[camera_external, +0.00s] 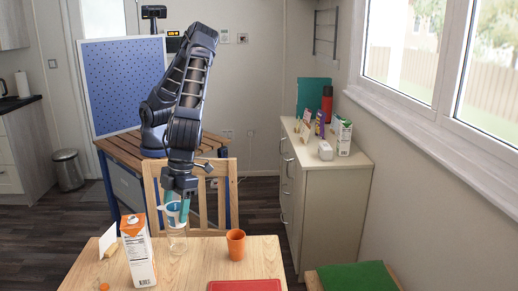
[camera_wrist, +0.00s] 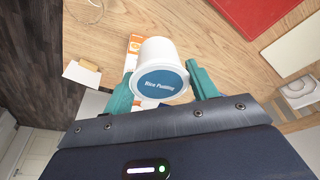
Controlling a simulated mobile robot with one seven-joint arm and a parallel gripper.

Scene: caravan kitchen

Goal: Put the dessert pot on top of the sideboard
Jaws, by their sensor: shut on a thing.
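The dessert pot (camera_wrist: 160,68) is a small white tub with a blue label reading "Rice Pudding". My gripper (camera_wrist: 161,88) is shut on it, with a teal finger on each side. Whether the pot touches the glass cannot be told. The sideboard (camera_external: 330,171) is the pale cabinet under the window at right, with several items on its top.
The table (camera_external: 200,273) holds an orange-white carton (camera_external: 137,250), an orange cup (camera_external: 235,244) and a red board (camera_external: 245,286). A chair (camera_external: 219,190) stands behind it.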

